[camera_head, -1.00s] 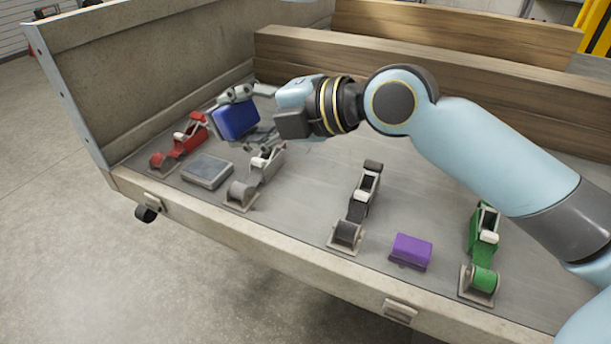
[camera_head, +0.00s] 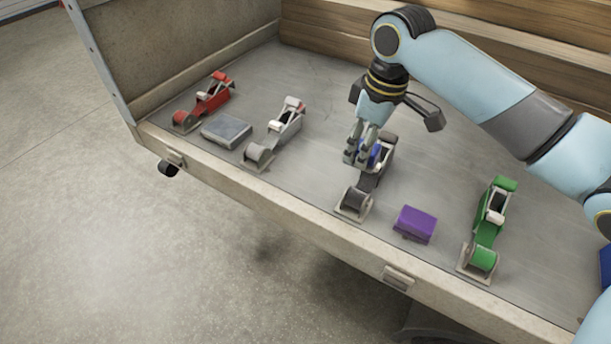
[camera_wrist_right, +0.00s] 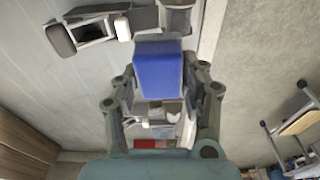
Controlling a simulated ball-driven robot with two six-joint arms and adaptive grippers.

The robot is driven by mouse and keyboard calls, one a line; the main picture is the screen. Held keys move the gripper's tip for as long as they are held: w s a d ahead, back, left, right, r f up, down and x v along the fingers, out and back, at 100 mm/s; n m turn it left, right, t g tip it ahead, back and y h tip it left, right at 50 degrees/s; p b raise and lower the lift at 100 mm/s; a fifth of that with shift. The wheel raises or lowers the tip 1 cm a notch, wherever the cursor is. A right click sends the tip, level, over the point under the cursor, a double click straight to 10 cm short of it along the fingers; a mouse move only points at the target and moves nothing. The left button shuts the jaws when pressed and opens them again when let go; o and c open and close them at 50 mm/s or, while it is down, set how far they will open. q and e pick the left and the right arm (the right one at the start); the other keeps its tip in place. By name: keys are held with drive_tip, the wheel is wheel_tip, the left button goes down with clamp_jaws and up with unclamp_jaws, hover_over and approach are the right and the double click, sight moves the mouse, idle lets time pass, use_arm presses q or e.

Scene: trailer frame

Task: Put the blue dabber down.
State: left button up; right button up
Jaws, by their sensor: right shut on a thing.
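The blue dabber (camera_wrist_right: 160,76) is a small blue block between the fingers of my right gripper (camera_wrist_right: 162,98), which is shut on it. In the head view only slivers of the blue dabber (camera_head: 374,152) show behind the fingers. There my right gripper (camera_head: 366,158) points down in front of the black tape dispenser (camera_head: 357,196) and partly hides it. I cannot tell whether the dabber touches the bed. My left gripper is not in view.
A purple block (camera_head: 415,224) and a green dispenser (camera_head: 487,228) stand to the right. A grey pad (camera_head: 227,131) lies between the red dispenser (camera_head: 207,101) and the grey-white dispenser (camera_head: 276,133). The trailer's front rim (camera_head: 290,224) is low. Bare bed lies behind the dispensers.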

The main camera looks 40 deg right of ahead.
drive_tip(key=w+a+f+b, duration=0.1)
drive_tip(key=w+a+f, duration=0.1)
drive_tip(key=w, duration=0.1)
drive_tip(key=w+a+f, duration=0.2)
drive_tip(key=w+f, duration=0.1)
drive_tip(key=w+a+f+b, duration=0.1)
drive_tip(key=w+a+f, duration=0.1)
drive_tip(key=w, duration=0.2)
drive_tip(key=shift+w+f+b, duration=0.1)
drive_tip(key=shift+f+b, duration=0.05)
drive_tip(key=shift+b, duration=0.15)
wheel_tip(320, 180, down, 2)
drive_tip(key=shift+f, duration=0.65)
drive_tip(key=o, duration=1.2)
